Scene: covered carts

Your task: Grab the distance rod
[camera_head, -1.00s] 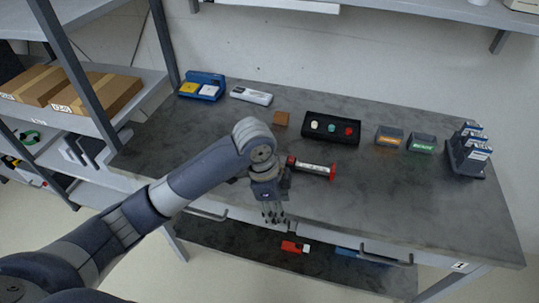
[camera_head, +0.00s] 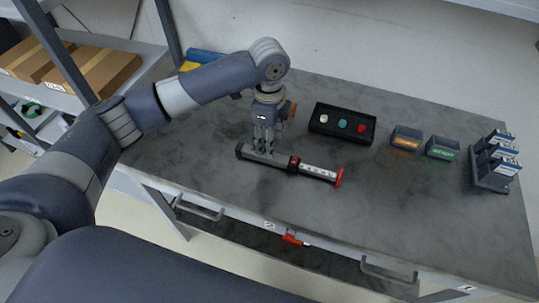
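The distance rod (camera_head: 317,171) lies on the grey table, slightly slanted. It has a dark left end, a grey stretch, a red band, a white marked section and a red right end. My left gripper (camera_head: 264,149) points down with its fingertips at the rod's grey left part. The fingers look close together and overlap the rod in this view. I cannot tell whether they touch it or hover just above it, nor how far they are open. My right gripper is not in view.
A black box with three coloured buttons (camera_head: 318,127) stands behind the rod. Drawer handles (camera_head: 201,209) line the table front. The front right tabletop is clear.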

